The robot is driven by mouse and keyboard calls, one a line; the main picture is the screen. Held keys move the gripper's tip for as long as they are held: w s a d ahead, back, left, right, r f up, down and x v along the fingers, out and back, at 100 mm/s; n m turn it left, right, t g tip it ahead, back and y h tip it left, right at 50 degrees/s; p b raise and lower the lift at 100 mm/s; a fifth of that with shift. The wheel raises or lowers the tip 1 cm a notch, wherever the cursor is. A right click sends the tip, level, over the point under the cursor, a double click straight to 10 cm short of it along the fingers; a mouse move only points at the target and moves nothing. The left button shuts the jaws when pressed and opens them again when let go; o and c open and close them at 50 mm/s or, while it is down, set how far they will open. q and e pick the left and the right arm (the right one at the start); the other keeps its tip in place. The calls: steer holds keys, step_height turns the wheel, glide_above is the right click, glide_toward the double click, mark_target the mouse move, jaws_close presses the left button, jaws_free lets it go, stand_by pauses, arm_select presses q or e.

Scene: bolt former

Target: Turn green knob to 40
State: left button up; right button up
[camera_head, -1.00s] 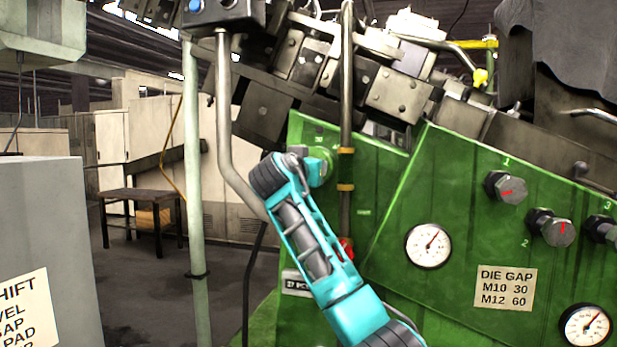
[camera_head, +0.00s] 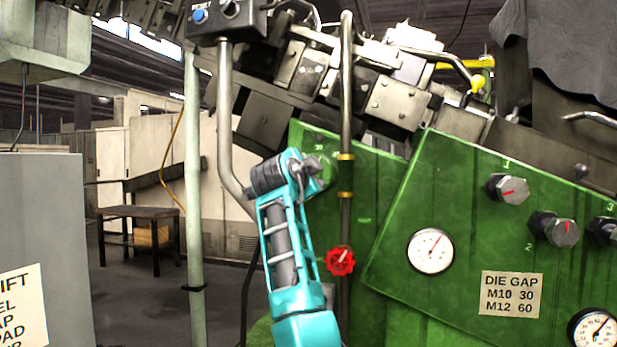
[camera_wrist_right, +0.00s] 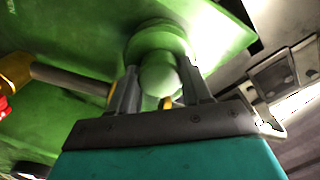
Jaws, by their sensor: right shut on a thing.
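The green knob (camera_head: 325,170) is on the upper left of the green machine panel, largely behind my gripper in the head view. It also shows in the right wrist view as a round green knob (camera_wrist_right: 160,76) on a wider green disc. My teal right arm comes up from the bottom, and its gripper (camera_head: 310,172) is at the knob. In the right wrist view the two grey fingers of the gripper (camera_wrist_right: 158,90) stand on either side of the knob, shut on it. No scale or number at the knob is readable. My left gripper is not in view.
A red handwheel (camera_head: 340,261) is just right of my forearm. A vertical pipe (camera_head: 346,215) with brass collars runs close right of the knob. A gauge (camera_head: 431,251), a DIE GAP label (camera_head: 511,294) and grey knobs (camera_head: 507,188) are farther right. A pale green post (camera_head: 195,230) stands left.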

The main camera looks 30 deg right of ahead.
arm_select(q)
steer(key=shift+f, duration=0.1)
arm_select(e)
steer(key=shift+s+d+r+m, duration=0.1)
steer(key=shift+m, duration=0.75)
steer(key=shift+d+r+m, duration=0.1)
steer(key=shift+m, duration=0.75)
steer(key=o, duration=1)
steer(key=shift+s+f, duration=0.1)
steer(key=shift+o, duration=0.2)
steer(key=shift+a+f, duration=0.1)
steer(key=shift+a, duration=0.05)
arm_select(q)
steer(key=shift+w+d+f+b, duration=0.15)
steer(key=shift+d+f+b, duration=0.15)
steer(key=shift+b, duration=0.55)
arm_select(e)
steer(key=v, duration=1.2)
steer(key=shift+s+a, duration=0.15)
steer(key=shift+a, duration=0.15)
